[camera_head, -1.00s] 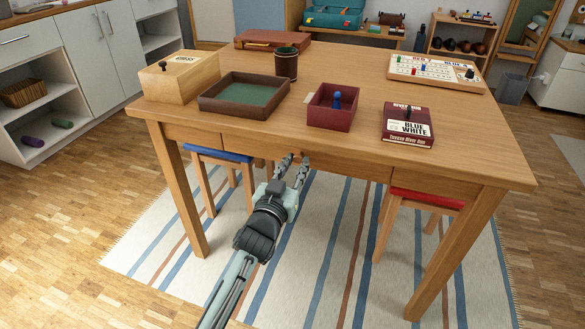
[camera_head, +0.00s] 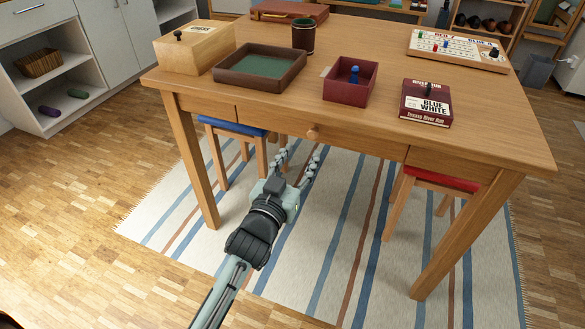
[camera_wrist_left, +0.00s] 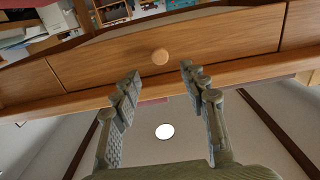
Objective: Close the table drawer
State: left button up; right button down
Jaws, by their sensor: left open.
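The wooden table (camera_head: 480,133) has a drawer front (camera_head: 350,140) in its near side, with a round wooden knob (camera_head: 313,132). The drawer front looks flush with the panels beside it, with thin seams at both ends. In the left wrist view the drawer front (camera_wrist_left: 220,42) and knob (camera_wrist_left: 160,57) face me squarely. My left gripper (camera_head: 299,156) is open and empty, just in front of and below the knob. In the left wrist view the fingertips (camera_wrist_left: 160,73) are spread to either side of the knob, apart from it. My right gripper is out of view.
On the table are a green-lined tray (camera_head: 288,82), a red box (camera_head: 366,95) with a blue pawn, a dark red game box (camera_head: 426,103), a wooden box (camera_head: 195,50) and a cup (camera_head: 303,37). Blue (camera_head: 235,126) and red (camera_head: 440,178) stools stand under it. The rug in front is clear.

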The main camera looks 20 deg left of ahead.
pick_arm(q)
jog(key=shift+s+a, duration=0.1)
jog(key=shift+s, duration=2.25)
jog(key=s+a+f+g+y+p, duration=0.1)
jog(key=s+a+f+g, duration=0.25)
jog(key=f, duration=0.45)
jog(key=s+a+f+g+y+p, duration=0.1)
jog(key=s+a+f+g, duration=0.2)
jog(key=s+f+g, duration=0.35)
jog(key=s+a+f+m+g+p, duration=0.1)
jog(key=s+a+f+g, duration=0.2)
jog(key=s+f+g, duration=0.2)
jog(key=s+f, duration=0.3)
jog(key=s, duration=0.3)
jog(key=shift+a+f, duration=0.25)
jog(key=shift+f, duration=0.1)
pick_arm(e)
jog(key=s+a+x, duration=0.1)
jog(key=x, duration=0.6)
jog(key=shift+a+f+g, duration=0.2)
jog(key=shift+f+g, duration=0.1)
